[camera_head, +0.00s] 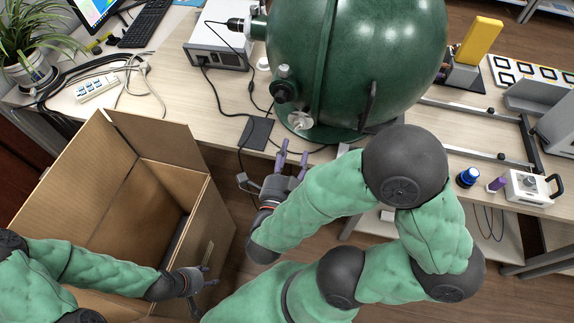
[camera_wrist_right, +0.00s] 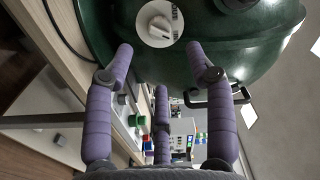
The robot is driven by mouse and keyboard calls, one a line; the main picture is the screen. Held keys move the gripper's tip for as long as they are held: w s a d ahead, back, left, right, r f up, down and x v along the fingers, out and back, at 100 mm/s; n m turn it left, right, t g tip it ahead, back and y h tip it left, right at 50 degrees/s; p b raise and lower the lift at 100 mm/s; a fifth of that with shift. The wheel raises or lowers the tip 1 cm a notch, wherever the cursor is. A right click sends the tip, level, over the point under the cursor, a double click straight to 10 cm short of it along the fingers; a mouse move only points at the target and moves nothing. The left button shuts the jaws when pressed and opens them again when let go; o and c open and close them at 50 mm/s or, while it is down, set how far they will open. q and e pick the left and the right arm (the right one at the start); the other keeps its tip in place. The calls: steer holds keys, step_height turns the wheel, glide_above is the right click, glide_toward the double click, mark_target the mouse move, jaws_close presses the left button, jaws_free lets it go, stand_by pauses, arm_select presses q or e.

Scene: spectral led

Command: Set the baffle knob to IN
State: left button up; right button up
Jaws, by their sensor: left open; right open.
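The baffle knob (camera_head: 300,121) is a white knob on the lower front of the dark green sphere (camera_head: 375,60). My left gripper (camera_head: 209,278) is open and empty beside the cardboard box, away from the sphere.
An open cardboard box (camera_head: 190,168) stands at the left, below the table edge. A dark round fitting (camera_head: 284,92) sticks out of the sphere close to the knob. Black cables and a flat dark plate (camera_head: 257,133) lie on the table. Metal rails (camera_head: 470,152) lie at right.

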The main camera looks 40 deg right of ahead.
steer(key=shift+v, duration=1.65)
